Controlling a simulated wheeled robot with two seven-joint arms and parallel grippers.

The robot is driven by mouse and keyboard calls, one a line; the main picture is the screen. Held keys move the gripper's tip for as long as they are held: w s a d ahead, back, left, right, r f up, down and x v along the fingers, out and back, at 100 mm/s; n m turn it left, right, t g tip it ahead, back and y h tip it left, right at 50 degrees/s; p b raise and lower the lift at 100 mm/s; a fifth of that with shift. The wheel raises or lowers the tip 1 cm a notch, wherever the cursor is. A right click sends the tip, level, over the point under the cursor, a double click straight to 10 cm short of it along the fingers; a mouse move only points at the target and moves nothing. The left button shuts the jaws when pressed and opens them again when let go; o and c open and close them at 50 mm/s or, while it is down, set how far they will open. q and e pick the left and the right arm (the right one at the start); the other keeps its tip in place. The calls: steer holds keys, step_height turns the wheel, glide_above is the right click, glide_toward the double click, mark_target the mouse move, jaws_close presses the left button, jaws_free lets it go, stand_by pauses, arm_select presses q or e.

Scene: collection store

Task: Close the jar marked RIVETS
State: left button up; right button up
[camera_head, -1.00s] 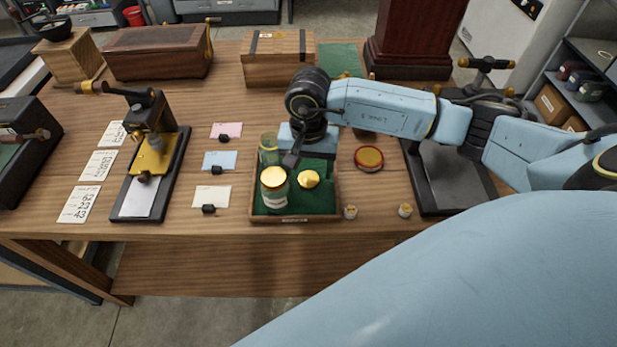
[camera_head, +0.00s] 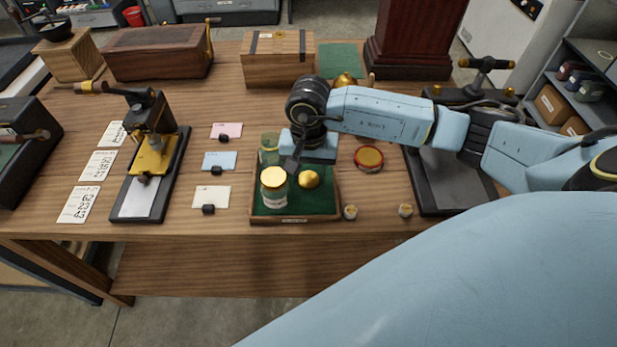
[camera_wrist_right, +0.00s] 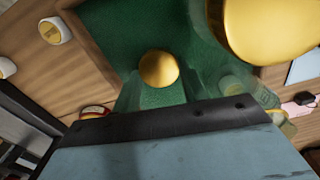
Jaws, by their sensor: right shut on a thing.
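A glass jar (camera_head: 273,197) with a white label too small to read stands at the front left of a green-lined wooden tray (camera_head: 325,216). A gold lid (camera_head: 273,177) is at its mouth; whether it is seated cannot be told. My right gripper (camera_head: 287,168) is down at this lid, its dark fingers shut on it. The lid looms large in the right wrist view (camera_wrist_right: 268,25). The fingertips are partly hidden. Another glass jar (camera_head: 269,142) stands behind. A rounded gold piece (camera_head: 309,179) is right of the front jar. My left gripper is not in view.
A red-rimmed round lid or dish (camera_head: 369,158) lies right of the tray. Two small pale round pieces (camera_head: 350,212) (camera_head: 405,210) lie near the front edge. A black-and-gold press (camera_head: 152,155) and coloured cards (camera_head: 219,160) are at the left. A wooden box (camera_head: 279,60) stands behind.

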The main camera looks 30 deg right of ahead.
mark_target(309, 177)
step_height(309, 177, up, 10)
stand_by(0.6)
steer(key=a+r+n, duration=0.3)
steer(key=a+n, duration=0.2)
steer(key=n, duration=0.2)
steer(key=shift+w+r+n, duration=0.35)
steer(key=shift+w+n, duration=0.05)
steer(key=shift+w, duration=0.05)
